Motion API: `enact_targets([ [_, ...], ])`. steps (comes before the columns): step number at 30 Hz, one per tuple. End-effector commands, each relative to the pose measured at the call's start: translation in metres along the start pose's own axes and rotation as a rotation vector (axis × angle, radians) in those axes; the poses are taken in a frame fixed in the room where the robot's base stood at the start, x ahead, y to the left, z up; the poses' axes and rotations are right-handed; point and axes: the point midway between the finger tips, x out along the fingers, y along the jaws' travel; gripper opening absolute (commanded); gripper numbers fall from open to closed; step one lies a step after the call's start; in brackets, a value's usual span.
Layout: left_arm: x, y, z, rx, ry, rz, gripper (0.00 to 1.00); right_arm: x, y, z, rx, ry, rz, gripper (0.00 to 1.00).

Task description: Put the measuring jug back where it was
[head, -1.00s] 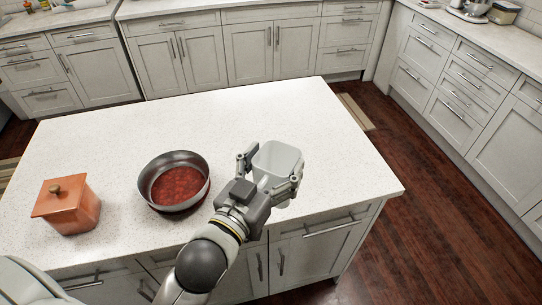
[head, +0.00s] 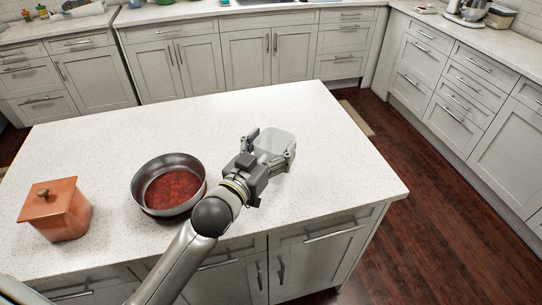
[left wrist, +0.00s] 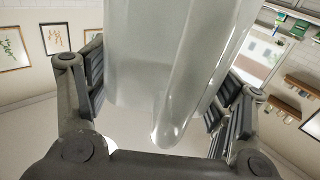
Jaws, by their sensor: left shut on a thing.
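The measuring jug (head: 274,140) is a translucent, whitish container over the right part of the white island top. My left gripper (head: 270,150) is shut on it, with one finger on each side. In the left wrist view the jug (left wrist: 170,70) fills the middle between the two padded fingers, with a rounded spout or ridge toward the camera. The wrist and palm hide the jug's near lower part in the head view. I cannot tell whether its base touches the counter. My right gripper is not in view.
A dark pan (head: 168,184) with red contents stands just left of my gripper. A lidded copper pot (head: 57,210) stands farther left. The island top (head: 330,130) is clear behind and to the right of the jug. Cabinets (head: 240,50) line the back and right, across a dark wood floor.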

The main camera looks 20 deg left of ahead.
Motion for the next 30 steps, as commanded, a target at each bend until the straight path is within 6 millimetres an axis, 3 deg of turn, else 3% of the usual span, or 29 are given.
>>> enact_targets([
  [9,0.015,-0.010,0.022,0.002,0.000,-0.001,0.19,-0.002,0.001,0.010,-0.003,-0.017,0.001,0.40],
  [15,0.014,-0.009,0.047,0.000,-0.001,0.000,0.19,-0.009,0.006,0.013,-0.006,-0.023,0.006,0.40],
  [27,0.014,-0.009,0.054,0.000,0.001,0.000,0.19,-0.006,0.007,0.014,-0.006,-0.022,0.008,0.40],
  [28,0.014,-0.009,0.054,0.000,0.000,0.000,0.76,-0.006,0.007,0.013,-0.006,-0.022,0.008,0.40],
  [30,0.014,-0.009,0.053,0.000,0.000,0.000,0.85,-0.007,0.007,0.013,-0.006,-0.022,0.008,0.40],
])
